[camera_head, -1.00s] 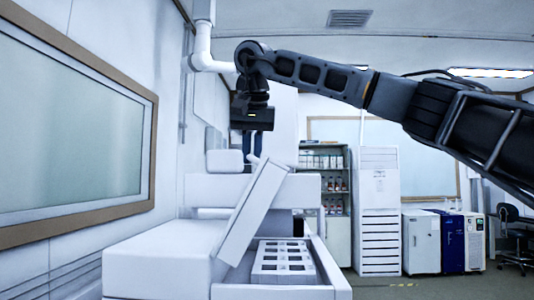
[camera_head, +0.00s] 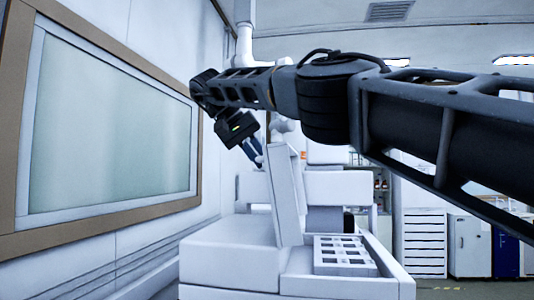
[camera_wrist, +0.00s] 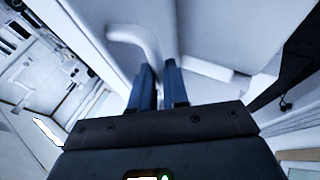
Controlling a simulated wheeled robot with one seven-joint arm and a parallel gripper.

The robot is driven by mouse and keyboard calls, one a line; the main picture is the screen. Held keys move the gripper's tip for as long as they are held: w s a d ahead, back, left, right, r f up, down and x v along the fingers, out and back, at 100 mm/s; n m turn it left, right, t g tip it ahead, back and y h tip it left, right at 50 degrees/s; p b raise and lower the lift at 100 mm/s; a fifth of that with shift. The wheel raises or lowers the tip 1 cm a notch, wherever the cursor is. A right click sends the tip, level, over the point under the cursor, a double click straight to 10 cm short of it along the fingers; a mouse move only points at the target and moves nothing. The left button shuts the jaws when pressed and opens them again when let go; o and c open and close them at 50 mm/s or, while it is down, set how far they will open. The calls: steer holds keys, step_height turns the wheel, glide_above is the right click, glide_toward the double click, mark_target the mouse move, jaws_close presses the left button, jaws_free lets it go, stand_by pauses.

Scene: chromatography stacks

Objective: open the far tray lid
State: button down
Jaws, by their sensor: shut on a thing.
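A white tray lid (camera_head: 284,200) stands nearly upright in the head view, above an open tray with a pale rack (camera_head: 345,255). My gripper (camera_head: 259,161) is at the lid's upper left, angled downward, with its blue fingers partly behind other parts. In the wrist view my gripper (camera_wrist: 160,72) has its two blue fingers close together on a curved white handle (camera_wrist: 140,36) on a white panel. It is shut on this handle. The exact contact is hidden in the head view.
The white instrument body (camera_head: 230,262) lies left of the lid, with another white unit (camera_head: 338,188) behind. A framed wall panel (camera_head: 110,120) is close on the left. My arm crosses the upper right. Cabinets (camera_head: 465,245) stand at the back right.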

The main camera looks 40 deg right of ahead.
steer(key=shift+w+a+f+g, duration=0.3)
steer(key=shift+w+f, duration=0.05)
steer(key=shift+f, duration=0.3)
steer(key=c, duration=1.3)
jaws_free()
steer(key=shift+d, duration=0.1)
steer(key=shift+o, duration=0.9)
steer(key=shift+r, duration=0.3)
